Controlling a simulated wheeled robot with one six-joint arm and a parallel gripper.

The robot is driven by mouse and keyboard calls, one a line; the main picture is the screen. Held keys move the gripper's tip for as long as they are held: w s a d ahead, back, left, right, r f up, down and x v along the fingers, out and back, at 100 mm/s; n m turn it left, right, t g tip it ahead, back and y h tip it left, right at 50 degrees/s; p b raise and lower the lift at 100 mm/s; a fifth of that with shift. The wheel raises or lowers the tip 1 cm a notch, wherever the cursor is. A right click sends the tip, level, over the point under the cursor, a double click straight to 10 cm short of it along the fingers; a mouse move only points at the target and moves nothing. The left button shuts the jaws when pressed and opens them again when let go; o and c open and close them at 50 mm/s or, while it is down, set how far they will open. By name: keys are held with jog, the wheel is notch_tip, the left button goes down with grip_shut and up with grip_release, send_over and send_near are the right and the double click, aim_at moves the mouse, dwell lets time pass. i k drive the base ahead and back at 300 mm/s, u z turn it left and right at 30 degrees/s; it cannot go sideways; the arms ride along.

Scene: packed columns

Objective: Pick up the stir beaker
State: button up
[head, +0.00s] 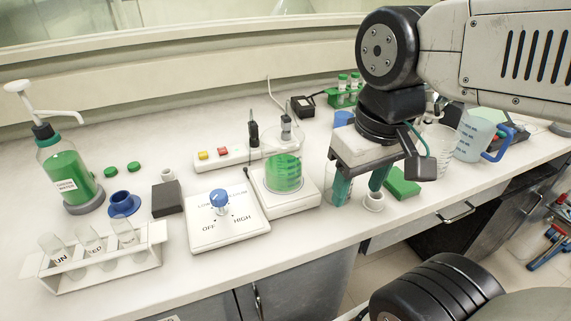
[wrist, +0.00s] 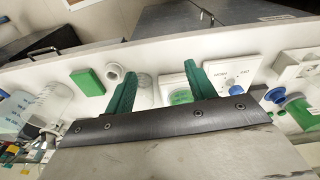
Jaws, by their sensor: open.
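The stir beaker (head: 284,172) is a clear glass with green liquid. It stands upright on a white stir plate (head: 290,200) near the middle of the head view. In the wrist view the beaker (wrist: 180,97) shows green, partly hidden behind one finger and the gripper body. My gripper (head: 360,186) is open, with two green fingers pointing down, to the right of the beaker and apart from it. In the wrist view my gripper (wrist: 159,68) has nothing clearly held between its fingers. A clear glass partly shows by the left finger.
A control box with a blue knob (head: 220,200) stands left of the stir plate. A dark probe (head: 254,135) stands close behind the beaker. A white ring (head: 374,201) and green block (head: 402,184) lie near my fingers. A test tube rack (head: 95,258) is at front left.

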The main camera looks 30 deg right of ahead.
aim_at(282, 148)
jog(key=z, duration=0.6)
jog(key=k, duration=0.6)
jog(key=z, duration=0.6)
